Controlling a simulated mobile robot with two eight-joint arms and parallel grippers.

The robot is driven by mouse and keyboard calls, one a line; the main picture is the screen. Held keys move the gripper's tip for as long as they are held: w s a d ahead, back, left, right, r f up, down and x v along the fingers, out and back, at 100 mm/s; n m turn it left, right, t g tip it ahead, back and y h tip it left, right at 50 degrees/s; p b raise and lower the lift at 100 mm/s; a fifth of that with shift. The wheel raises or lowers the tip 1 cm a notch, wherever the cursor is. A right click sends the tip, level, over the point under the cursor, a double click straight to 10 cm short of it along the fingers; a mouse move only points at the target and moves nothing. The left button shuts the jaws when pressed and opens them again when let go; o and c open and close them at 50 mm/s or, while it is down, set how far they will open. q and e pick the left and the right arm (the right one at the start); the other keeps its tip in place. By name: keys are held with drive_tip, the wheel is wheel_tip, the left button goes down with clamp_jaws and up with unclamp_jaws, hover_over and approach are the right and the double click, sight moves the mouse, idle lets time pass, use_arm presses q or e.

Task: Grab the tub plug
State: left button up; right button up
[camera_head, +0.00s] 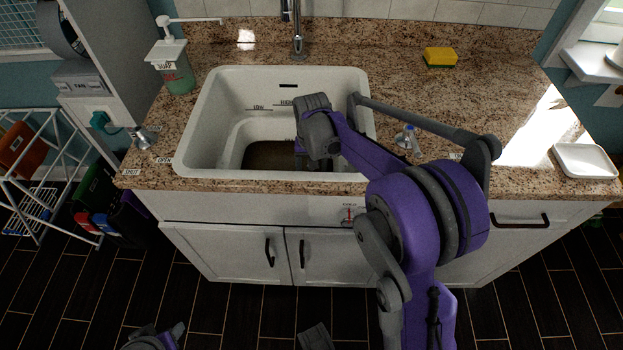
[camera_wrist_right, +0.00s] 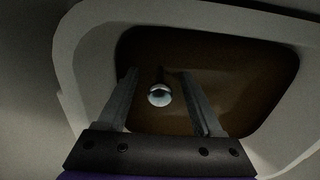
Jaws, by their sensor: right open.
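The white sink tub (camera_head: 215,110) is set in the granite counter, with brown water or a brown floor (camera_head: 272,155) at its bottom. My right gripper (camera_wrist_right: 160,73) reaches down into the tub with its fingers open. In the right wrist view a small shiny round knob (camera_wrist_right: 159,95), seemingly the tub plug, shows between the fingers against the brown bottom. I cannot tell whether the fingers touch it. In the head view my arm hides the plug. Parts of mine show at the bottom edge, too cut off to tell the left gripper's state.
A faucet (camera_head: 298,35) stands behind the tub. A soap bottle (camera_head: 172,68) is at the left, a yellow sponge (camera_head: 439,58) at the back right, and a white dish (camera_head: 584,161) at the far right. The tub's walls are close around my right gripper.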

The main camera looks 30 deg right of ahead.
clamp_jaws()
idle(0.3)
